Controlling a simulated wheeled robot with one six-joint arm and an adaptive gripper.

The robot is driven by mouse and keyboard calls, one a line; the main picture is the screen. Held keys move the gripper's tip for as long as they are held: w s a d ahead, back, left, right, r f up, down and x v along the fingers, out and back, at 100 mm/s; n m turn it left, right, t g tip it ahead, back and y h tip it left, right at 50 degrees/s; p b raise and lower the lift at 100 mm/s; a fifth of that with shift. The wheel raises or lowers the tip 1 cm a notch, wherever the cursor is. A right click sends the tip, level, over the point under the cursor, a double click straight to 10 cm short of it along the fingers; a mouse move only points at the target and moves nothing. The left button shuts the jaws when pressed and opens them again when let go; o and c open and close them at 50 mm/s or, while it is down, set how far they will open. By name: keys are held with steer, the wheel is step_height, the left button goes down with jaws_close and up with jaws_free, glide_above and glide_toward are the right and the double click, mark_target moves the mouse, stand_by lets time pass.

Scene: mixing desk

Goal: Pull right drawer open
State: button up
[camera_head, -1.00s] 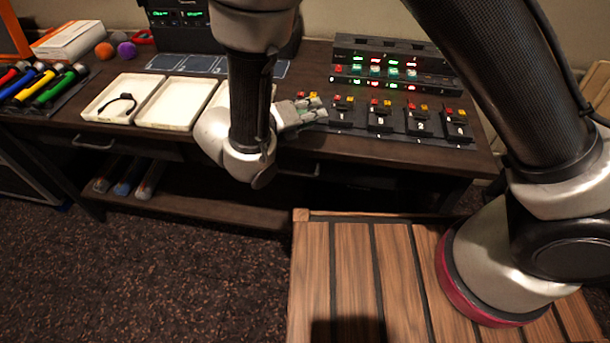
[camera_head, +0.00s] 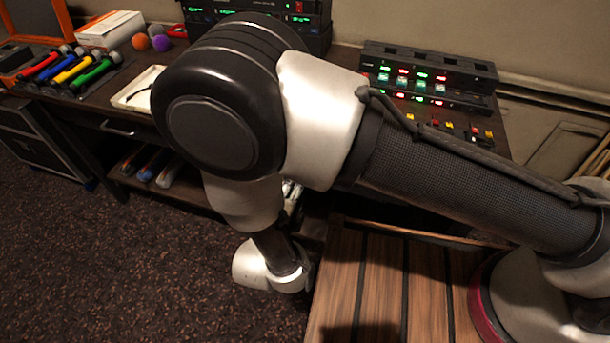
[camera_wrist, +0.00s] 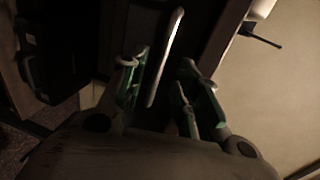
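The right drawer's front (camera_wrist: 205,45) is dark and mostly in shadow in the wrist view. A pale metal bar handle (camera_wrist: 165,55) stands out from it, running at a slant. My gripper (camera_wrist: 160,82) is open, with one green-grey finger on each side of the handle's lower end. I see gaps between the fingers and the bar, and cannot tell how deep the bar sits between them. In the head view my arm hides the right drawer and its handle, and most of my gripper.
The left drawer handle (camera_head: 117,129) shows on the desk front. Several bottles or rolls (camera_head: 146,168) lie on the lower shelf. The control panel (camera_head: 425,78) and several tools (camera_head: 68,68) are on the desktop. A slatted wooden surface (camera_head: 385,285) is near my base.

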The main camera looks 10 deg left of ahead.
steer(key=x, duration=0.5)
steer(key=shift+c, duration=0.5)
jaws_close()
